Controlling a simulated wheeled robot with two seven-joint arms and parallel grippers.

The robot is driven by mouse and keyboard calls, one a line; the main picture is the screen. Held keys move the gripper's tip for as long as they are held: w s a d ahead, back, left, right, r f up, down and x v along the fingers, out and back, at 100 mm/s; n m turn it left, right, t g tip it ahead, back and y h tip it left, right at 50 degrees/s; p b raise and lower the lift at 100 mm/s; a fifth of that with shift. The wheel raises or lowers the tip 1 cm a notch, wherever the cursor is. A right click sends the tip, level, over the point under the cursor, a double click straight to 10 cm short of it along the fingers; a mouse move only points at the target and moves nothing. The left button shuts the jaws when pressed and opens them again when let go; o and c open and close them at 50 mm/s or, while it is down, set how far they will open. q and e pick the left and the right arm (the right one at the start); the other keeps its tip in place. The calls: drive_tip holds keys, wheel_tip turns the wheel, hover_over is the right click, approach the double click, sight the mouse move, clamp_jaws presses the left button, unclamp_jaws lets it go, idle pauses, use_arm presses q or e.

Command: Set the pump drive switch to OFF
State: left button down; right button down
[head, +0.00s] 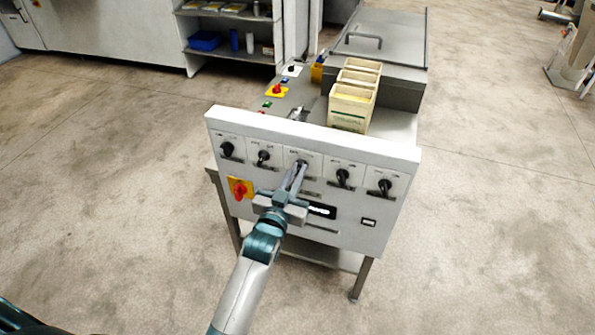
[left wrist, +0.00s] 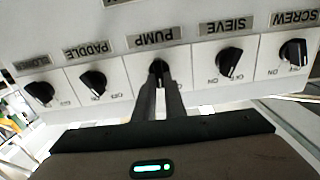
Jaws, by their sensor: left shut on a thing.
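The pump drive switch (head: 302,162) is the middle black rotary knob in the row on the white control panel (head: 338,150). In the left wrist view, which shows the panel upside down, the knob (left wrist: 158,68) sits by the PUMP label (left wrist: 154,38). My left gripper (head: 299,168) is shut on this knob, with one finger on each side; the fingers (left wrist: 159,88) also show in the wrist view. The fingers partly cover the knob and its markings, so I cannot tell its setting. My right gripper is not in view.
Black knobs flank it: the sieve knob (left wrist: 228,62) and paddle knob (left wrist: 93,83) are nearest. A red switch on a yellow plate (head: 239,189) is at lower left, beside a display (head: 321,210). Pale boxes (head: 351,105) stand behind the panel.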

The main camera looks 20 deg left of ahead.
use_arm(q)
drive_tip(key=n, duration=0.2)
drive_tip(key=n+p, duration=0.1)
drive_tip(key=n, duration=0.1)
drive_tip(key=shift+a+n, duration=0.2)
drive_tip(key=shift+n, duration=0.2)
drive_tip(key=c, duration=1.8)
unclamp_jaws()
drive_tip(key=shift+f, duration=0.1)
drive_tip(key=shift+s, duration=0.55)
drive_tip(key=shift+s+a+b, duration=0.15)
drive_tip(key=shift+s+b, duration=1.1)
drive_tip(key=shift+s, duration=2.85)
drive_tip(key=shift+s+a+b, duration=0.15)
drive_tip(key=shift+s+b, duration=1.1)
drive_tip(key=shift+s, duration=2.8)
